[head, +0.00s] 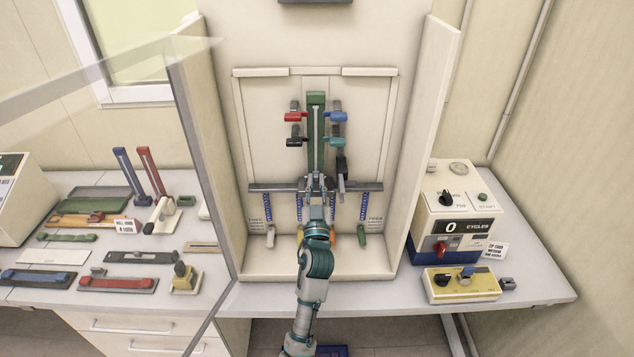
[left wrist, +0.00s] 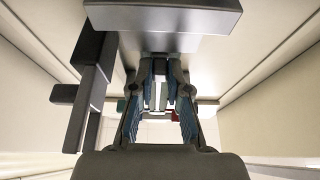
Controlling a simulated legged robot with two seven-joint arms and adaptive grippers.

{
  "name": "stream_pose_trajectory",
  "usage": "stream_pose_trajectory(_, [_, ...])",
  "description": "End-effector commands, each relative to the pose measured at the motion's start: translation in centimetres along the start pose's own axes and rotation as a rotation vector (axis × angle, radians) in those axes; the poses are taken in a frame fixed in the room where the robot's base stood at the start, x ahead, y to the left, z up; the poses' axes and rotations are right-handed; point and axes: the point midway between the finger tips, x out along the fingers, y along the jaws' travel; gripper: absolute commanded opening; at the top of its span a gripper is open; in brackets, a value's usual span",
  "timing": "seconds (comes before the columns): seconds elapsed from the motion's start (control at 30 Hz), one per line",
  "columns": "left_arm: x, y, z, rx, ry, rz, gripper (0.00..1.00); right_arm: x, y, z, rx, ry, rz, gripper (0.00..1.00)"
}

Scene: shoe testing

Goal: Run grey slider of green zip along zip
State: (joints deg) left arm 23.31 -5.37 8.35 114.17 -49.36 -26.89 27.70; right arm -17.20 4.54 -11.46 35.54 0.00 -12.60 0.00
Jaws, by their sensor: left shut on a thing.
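The green zip (head: 316,150) stands upright on the back panel of the test booth, with a pale line of teeth down its middle. My left gripper (head: 316,184) is at the zip's lower end, by the grey crossbar. It is shut on the grey slider, which the fingers mostly hide in the head view. In the left wrist view the fingers (left wrist: 160,78) close around a narrow pale grey piece (left wrist: 160,95), and its full shape is hidden. My right gripper is in neither view.
Red, black and blue clamps (head: 296,117) flank the zip. The grey crossbar (head: 270,187) has blue springs below it. Booth side walls (head: 433,140) stand on both sides. A cycle counter box (head: 455,228) stands at right; shoe parts and tools cover the left bench.

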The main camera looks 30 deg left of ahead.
Motion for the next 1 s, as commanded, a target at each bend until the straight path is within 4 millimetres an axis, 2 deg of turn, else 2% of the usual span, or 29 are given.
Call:
stream_pose_trajectory(0.03, [-0.3, 0.1, 0.7, -0.001, -0.004, 0.000, 0.00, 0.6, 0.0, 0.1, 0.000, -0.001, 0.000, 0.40])
stream_pose_trajectory(0.33, [-0.2, 0.1, 0.8, 0.000, -0.011, 0.000, 0.00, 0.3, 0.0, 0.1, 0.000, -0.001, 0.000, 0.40])
stream_pose_trajectory(0.37, [-0.2, 0.1, 0.8, 0.000, -0.012, 0.000, 0.23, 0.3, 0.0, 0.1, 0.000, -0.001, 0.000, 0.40])
stream_pose_trajectory(0.4, [-0.2, 0.1, 0.8, 0.000, -0.013, 0.000, 0.27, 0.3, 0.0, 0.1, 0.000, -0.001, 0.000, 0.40])
stream_pose_trajectory(0.73, [-0.6, 0.1, 0.6, -0.001, -0.006, 0.000, 0.27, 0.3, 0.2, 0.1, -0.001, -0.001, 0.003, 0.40])
stream_pose_trajectory(1.0, [-5.0, 0.1, 0.7, -0.003, -0.009, 0.000, 0.27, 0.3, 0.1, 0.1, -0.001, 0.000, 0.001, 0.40])
